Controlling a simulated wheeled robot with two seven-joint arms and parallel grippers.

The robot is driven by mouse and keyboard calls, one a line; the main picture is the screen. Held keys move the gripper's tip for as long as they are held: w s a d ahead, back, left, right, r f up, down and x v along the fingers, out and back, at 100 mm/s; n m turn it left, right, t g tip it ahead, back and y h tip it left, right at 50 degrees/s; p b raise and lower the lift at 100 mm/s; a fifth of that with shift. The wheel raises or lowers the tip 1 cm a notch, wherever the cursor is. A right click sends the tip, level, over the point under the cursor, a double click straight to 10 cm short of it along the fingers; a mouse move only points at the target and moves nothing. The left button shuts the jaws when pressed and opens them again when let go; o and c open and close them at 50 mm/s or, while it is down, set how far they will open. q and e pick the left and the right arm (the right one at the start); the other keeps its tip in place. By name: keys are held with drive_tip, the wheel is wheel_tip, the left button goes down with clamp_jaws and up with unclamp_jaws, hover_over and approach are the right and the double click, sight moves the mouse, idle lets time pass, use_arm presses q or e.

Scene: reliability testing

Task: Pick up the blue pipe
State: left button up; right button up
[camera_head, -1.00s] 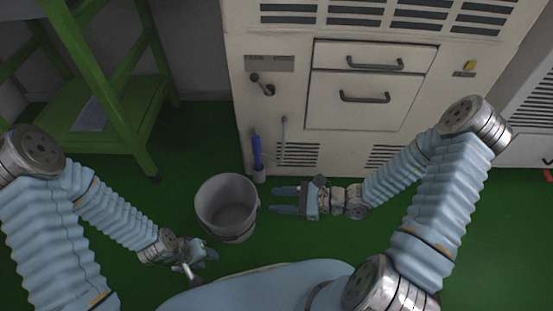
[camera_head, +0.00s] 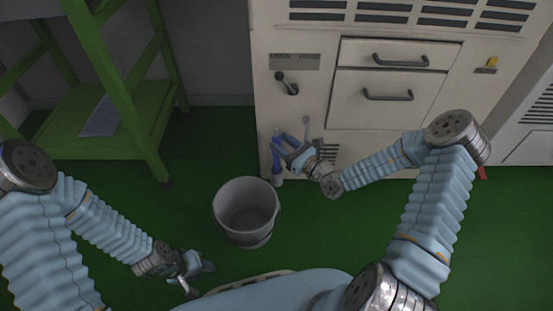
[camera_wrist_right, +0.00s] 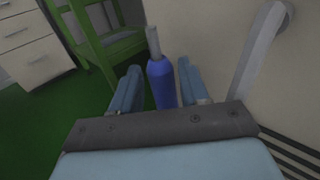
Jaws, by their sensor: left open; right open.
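The blue pipe (camera_head: 275,154) stands upright against the front of the beige cabinet, left of its vent, in the head view. In the right wrist view the blue pipe (camera_wrist_right: 161,83) has a grey thin upper end and stands between the two fingers. My right gripper (camera_head: 283,143) is open, with its fingers on either side of the pipe; it also shows in the right wrist view (camera_wrist_right: 160,80). I cannot tell whether the fingers touch it. My left gripper (camera_head: 204,268) is open and empty, low and left of the bucket.
A grey bucket (camera_head: 246,210) stands on the green floor in front of the cabinet (camera_head: 300,100). A grey lever handle (camera_head: 287,84) and a grey pipe (camera_head: 307,126) stick out near the blue pipe. A green shelf (camera_head: 120,115) stands at left.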

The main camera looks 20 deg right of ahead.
drive_tip(key=shift+x, duration=1.45)
drive_tip(key=shift+f, duration=0.1)
clamp_jaws()
